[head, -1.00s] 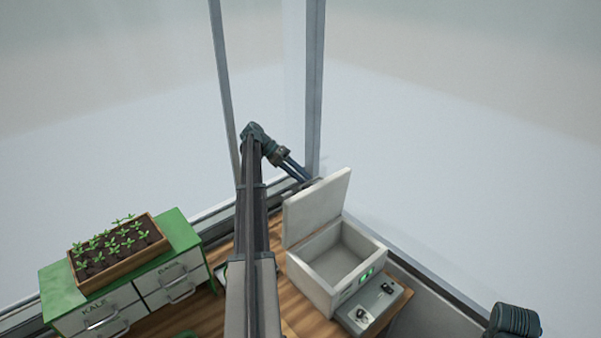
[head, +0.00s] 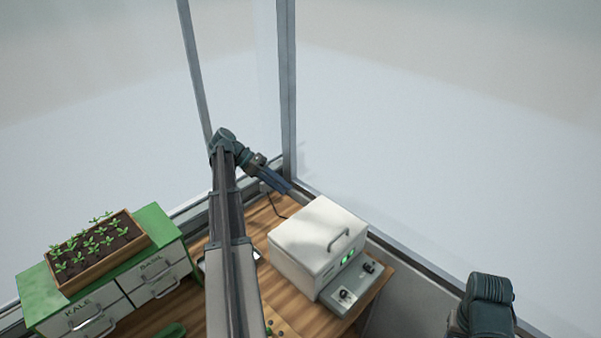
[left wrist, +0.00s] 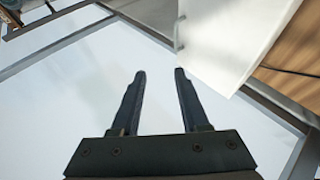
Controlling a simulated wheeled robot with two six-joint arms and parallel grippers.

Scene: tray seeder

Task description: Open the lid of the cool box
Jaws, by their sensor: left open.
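The cool box (head: 300,268) is a white box on the wooden bench, with its lid (head: 318,228) lying shut on top. A grey handle (head: 340,240) stands on the lid near its front right side. My left gripper (head: 300,195) is at the back of the box, its fingertips partly hidden there. In the left wrist view the left gripper (left wrist: 160,73) is open and empty, and the white lid (left wrist: 235,30) with its handle (left wrist: 178,33) is beyond the fingertips, apart from them. My right gripper is out of view.
A grey control box (head: 350,293) with knobs adjoins the cool box's front. At left, a wooden seedling tray (head: 72,284) stands on a green-topped drawer cabinet (head: 165,228) labelled KALE and BASIL. Window posts (head: 287,90) rise behind my left arm.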

